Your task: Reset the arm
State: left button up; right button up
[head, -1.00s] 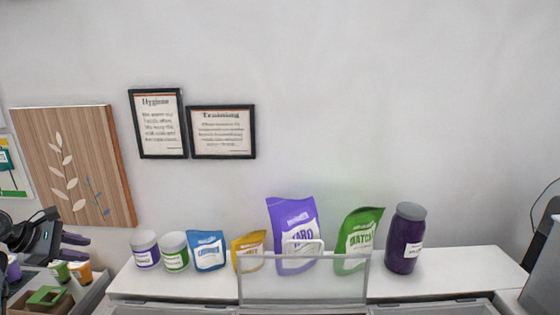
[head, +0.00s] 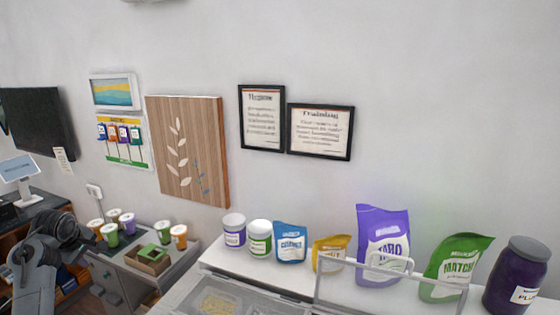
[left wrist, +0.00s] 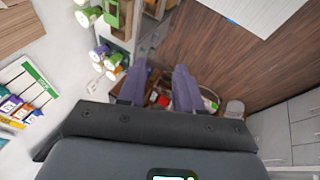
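My left arm (head: 42,255) stands at the lower left of the head view, dark and bent, in front of the side counter. In the left wrist view my left gripper (left wrist: 161,70) shows two purple-grey fingers spread apart with nothing between them. The wooden floor and some clutter lie beyond the fingertips. My right arm and gripper are in neither current view.
Several cups (head: 129,223) and a brown box (head: 147,262) with a green top stand on the side counter near my left arm. Pouches such as the purple one (head: 381,240) and a dark jar (head: 517,275) line the white shelf. A monitor (head: 37,120) is at far left.

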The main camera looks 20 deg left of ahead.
pick_arm(q)
jog(key=s+d+f+m+y, duration=0.2)
jog(key=s+d+f+m, duration=0.3)
jog(key=d+f+m, duration=0.55)
jog(key=s+d+f+m+y, duration=0.1)
jog(key=s+d+f+m, duration=0.45)
jog(key=d, duration=0.85)
jog(key=s+d+f+m+h, duration=0.2)
jog(key=s+d+f+m, duration=0.25)
jog(key=s+d, duration=0.35)
jog(key=s+d+f+m+h, duration=0.25)
jog(key=s+d+m, duration=0.35)
jog(key=d, duration=0.4)
jog(key=d+f+n+h, duration=0.1)
jog(key=d+n+h, duration=0.1)
jog(key=d+n, duration=0.3)
jog(key=shift+s+d+g+h, duration=0.25)
jog(key=shift+d+g+h, duration=0.15)
jog(key=shift+d, duration=1.65)
jog(key=shift+f, duration=0.1)
